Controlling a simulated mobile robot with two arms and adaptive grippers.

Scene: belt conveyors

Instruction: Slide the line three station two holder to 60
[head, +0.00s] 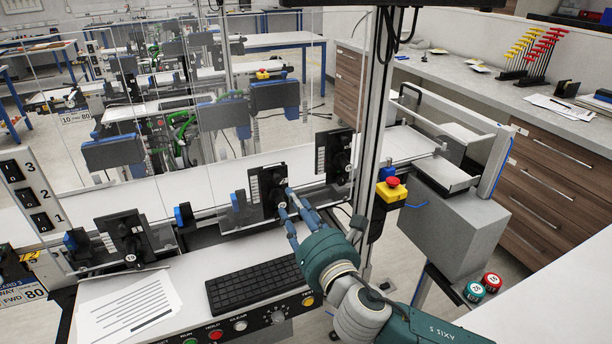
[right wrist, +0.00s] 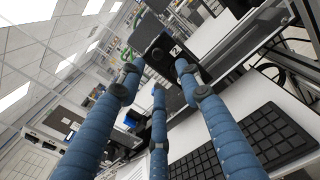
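Several black holders with dials stand along the rail of the near belt conveyor: a left one (head: 128,238), a middle one (head: 267,188) and a right one (head: 335,155). I cannot read which one is station two, and their scale marks are too small to read. My right gripper (head: 286,202) is at the right side of the middle holder. In the right wrist view, its three blue fingers (right wrist: 157,75) are spread, with a black block (right wrist: 160,48) beyond and between the tips. I cannot tell whether they touch it. My left gripper is out of view.
A panel marked 3, 2, 1 (head: 32,192) stands at the left. A keyboard (head: 258,285) and a printed sheet (head: 127,305) lie in front of the rail. A red emergency button (head: 392,182) is on a post right of the gripper. Clear guard panels stand behind.

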